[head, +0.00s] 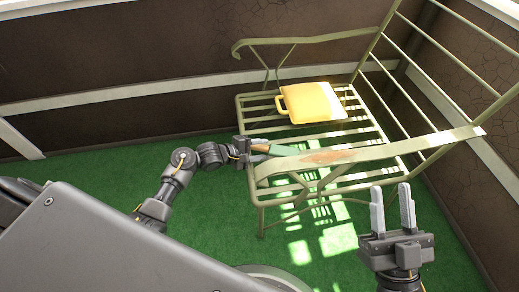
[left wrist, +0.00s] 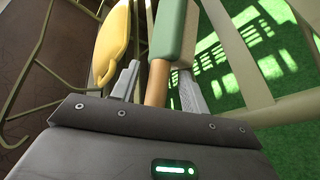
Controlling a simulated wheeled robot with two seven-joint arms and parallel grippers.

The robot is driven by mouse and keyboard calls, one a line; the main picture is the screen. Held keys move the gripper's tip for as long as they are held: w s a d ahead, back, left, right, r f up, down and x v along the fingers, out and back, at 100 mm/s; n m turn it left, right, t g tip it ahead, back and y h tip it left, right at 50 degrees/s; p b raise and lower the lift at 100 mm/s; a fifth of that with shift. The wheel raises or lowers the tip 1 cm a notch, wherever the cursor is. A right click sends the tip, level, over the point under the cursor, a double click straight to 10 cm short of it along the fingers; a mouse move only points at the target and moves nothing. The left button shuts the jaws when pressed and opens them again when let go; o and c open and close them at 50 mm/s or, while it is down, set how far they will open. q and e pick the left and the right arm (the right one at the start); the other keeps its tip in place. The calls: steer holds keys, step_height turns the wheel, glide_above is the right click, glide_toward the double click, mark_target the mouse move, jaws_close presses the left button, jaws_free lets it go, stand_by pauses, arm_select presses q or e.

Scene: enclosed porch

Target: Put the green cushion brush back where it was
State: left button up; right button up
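The green cushion brush (head: 285,150) has a wooden handle and a green head. It is at the near left end of the metal bench (head: 300,174) seat, partly behind the armrest; I cannot tell whether it rests on the slats. My left gripper (head: 256,147) is at the handle end. In the left wrist view the brush's green head (left wrist: 173,32) points away from me. The handle lies between the fingers of my left gripper (left wrist: 158,88), with gaps visible on both sides. My right gripper (head: 392,207) is open and empty, in front of the bench.
A yellow cushion-like item with a loop handle (head: 311,102) lies on the far part of the seat; it also shows in the left wrist view (left wrist: 111,45). The near armrest (head: 345,155) is close to my left gripper. Green carpet (head: 100,180) is clear at left. Walls stand behind and right.

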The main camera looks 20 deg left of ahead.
arm_select(q)
steer(key=shift+s+a+r, duration=0.1)
steer(key=shift+r, duration=0.05)
steer(key=p+v, duration=0.2)
steer(key=v, duration=0.3)
steer(key=shift+s+a+r+p, duration=0.1)
steer(key=shift+s+r+p, duration=0.05)
steer(key=shift+p, duration=0.15)
steer(key=p+v, duration=0.2)
steer(key=v, duration=0.4)
arm_select(e)
step_height(320, 180, down, 12)
steer(key=w+d+m+g+h, duration=0.1)
steer(key=d+g+h, duration=0.1)
steer(key=g+h, duration=0.4)
steer(key=shift+w+d+g, duration=0.2)
steer(key=shift+d+g, duration=0.15)
steer(key=shift+g, duration=0.85)
arm_select(q)
steer(key=shift+s+a, duration=0.1)
